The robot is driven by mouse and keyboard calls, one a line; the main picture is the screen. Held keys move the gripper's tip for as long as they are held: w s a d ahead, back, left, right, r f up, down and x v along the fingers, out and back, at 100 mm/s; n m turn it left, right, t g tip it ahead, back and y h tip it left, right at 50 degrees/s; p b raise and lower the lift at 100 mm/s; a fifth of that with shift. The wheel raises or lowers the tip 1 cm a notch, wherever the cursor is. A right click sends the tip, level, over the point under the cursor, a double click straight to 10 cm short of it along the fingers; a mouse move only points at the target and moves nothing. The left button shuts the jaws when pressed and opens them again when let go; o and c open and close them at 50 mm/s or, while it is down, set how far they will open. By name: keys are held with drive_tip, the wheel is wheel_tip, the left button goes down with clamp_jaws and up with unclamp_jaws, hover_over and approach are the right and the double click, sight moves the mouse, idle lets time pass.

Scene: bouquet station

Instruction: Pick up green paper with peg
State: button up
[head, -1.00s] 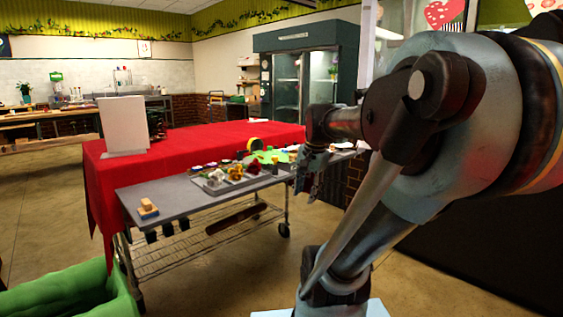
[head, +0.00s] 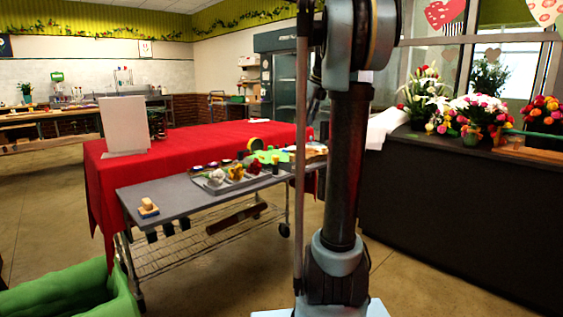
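A bright green sheet, which looks like the green paper (head: 270,155), lies at the far right part of the grey cart top (head: 185,193). It is small here, and I cannot make out a peg on it. My arm stands upright in the middle of the head view, to the right of the paper. Only a small part of what looks like my gripper (head: 314,100) shows beside the arm, above the cart's level. The arm hides the rest, so its fingers and anything in them cannot be made out.
A tray of flowers (head: 222,186) and several small cups sit near the paper. A red-draped table (head: 190,145) adjoins the cart. A dark counter with bouquets (head: 450,205) stands right. A green bin (head: 120,300) is front left.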

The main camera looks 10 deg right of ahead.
drive_tip(key=x, duration=1.7)
drive_tip(key=shift+w, duration=0.3)
clamp_jaws()
